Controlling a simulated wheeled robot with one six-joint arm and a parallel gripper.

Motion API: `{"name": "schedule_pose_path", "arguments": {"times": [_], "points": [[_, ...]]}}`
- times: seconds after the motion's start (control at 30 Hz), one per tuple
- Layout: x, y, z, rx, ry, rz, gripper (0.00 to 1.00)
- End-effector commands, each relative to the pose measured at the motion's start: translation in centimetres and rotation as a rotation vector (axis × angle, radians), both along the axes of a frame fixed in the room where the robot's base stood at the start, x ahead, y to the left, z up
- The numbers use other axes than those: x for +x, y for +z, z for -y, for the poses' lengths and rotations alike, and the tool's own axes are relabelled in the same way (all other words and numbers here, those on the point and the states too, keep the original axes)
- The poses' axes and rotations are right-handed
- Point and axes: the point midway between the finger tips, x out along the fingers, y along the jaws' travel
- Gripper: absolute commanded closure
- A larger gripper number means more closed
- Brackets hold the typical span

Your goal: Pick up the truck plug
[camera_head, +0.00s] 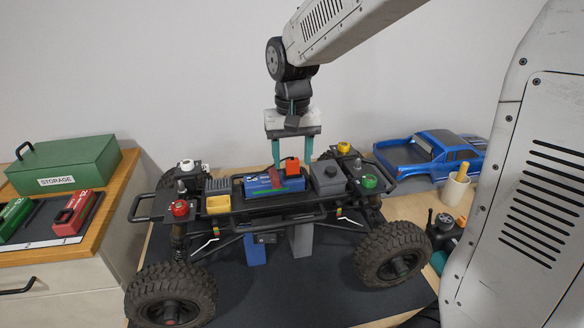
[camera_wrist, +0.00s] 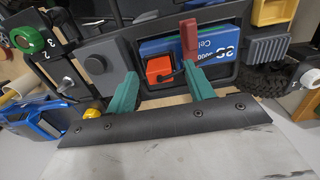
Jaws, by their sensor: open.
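An orange block (camera_head: 292,166), which looks like a plug, sits by the blue battery (camera_head: 258,187) on the crawler truck (camera_head: 330,213). The orange block (camera_wrist: 159,69) also shows in the wrist view, with a dark wire against it. A dark red piece (camera_head: 274,178) lies on the battery. A yellow hollow connector (camera_head: 218,204) sits on the truck's left part; I cannot tell if it belongs to the plug. My gripper (camera_head: 292,163) points down over the truck. Its teal fingers (camera_wrist: 160,84) are open and empty, one on each side of the orange block in the wrist view.
A grey box (camera_head: 328,178) and coloured caps, green (camera_head: 369,182) and red (camera_head: 179,208), stand on the truck near my gripper. A blue car body (camera_head: 430,155) and a cup (camera_head: 455,190) stand at right. A green storage box (camera_head: 70,165) stands at left.

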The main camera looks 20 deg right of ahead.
Motion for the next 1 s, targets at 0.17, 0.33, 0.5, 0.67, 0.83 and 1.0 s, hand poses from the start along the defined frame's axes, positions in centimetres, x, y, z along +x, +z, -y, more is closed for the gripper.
{"name": "schedule_pose_path", "arguments": {"times": [0.17, 0.33, 0.5, 0.67, 0.83, 1.0], "points": [[0.0, -0.8, 0.0, 0.000, 0.000, 0.001, 0.47], [0.0, -0.8, 0.0, 0.000, 0.000, 0.001, 0.53], [0.0, -0.8, 0.0, 0.000, 0.000, 0.001, 0.95], [0.0, -0.8, 0.0, 0.000, 0.000, 0.001, 0.95], [0.0, -0.7, 0.0, 0.000, 0.000, 0.002, 0.95], [0.0, 0.4, 0.0, 0.000, 0.000, 0.003, 0.95]]}}
